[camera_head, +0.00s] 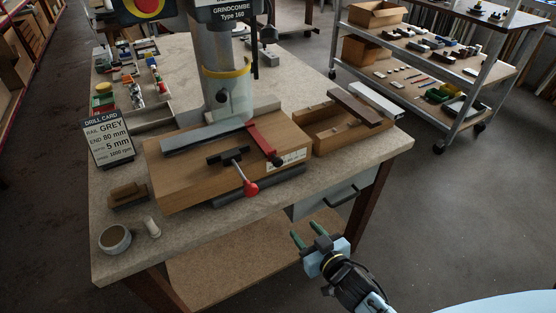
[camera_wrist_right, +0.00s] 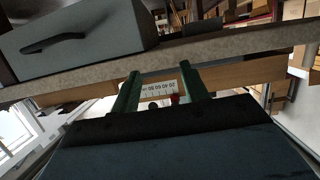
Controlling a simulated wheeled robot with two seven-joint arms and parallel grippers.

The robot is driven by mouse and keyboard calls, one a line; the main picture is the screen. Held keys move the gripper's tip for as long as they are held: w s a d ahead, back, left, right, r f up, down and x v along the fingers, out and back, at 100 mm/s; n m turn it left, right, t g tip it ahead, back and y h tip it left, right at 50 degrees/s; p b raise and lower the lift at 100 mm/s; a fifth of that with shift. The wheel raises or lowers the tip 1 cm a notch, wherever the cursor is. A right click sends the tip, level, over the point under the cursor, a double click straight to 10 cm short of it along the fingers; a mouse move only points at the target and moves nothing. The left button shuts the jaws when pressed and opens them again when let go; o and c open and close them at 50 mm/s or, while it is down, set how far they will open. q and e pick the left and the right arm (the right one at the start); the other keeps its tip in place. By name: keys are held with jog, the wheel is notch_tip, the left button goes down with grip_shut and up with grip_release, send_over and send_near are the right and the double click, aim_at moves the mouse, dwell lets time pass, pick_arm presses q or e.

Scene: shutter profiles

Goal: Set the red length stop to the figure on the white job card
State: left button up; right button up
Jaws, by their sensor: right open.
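The red length stop (camera_head: 263,142) is a red bar lying across the right part of the wooden drill jig (camera_head: 205,185). Its lower end is by a white scale (camera_head: 287,160); the exact reading is too small to tell. The scale also shows in the right wrist view (camera_wrist_right: 160,87), with a bit of red beside it. My right gripper (camera_head: 309,234) is open and empty, in front of the bench, below and apart from the jig. My left gripper is out of view.
A red-knobbed clamp lever (camera_head: 251,188) sticks out at the jig's front. A wooden box (camera_head: 330,130) with rail pieces stands right of it. A grey drawer (camera_head: 335,195) hangs under the bench edge. A cup (camera_head: 115,239) stands front left. A shelf trolley (camera_head: 440,60) is behind.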

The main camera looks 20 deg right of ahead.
aim_at(279, 163)
notch_tip(279, 163, up, 13)
jog(key=w+t+y, duration=0.1)
jog(key=w+t, duration=0.1)
jog(key=t, duration=0.1)
jog(key=w, duration=0.4)
jog(key=w+a, duration=0.1)
jog(key=w, duration=0.3)
jog(key=w+a, duration=0.1)
jog(key=w, duration=0.4)
jog(key=shift+p, duration=0.3)
grip_shut()
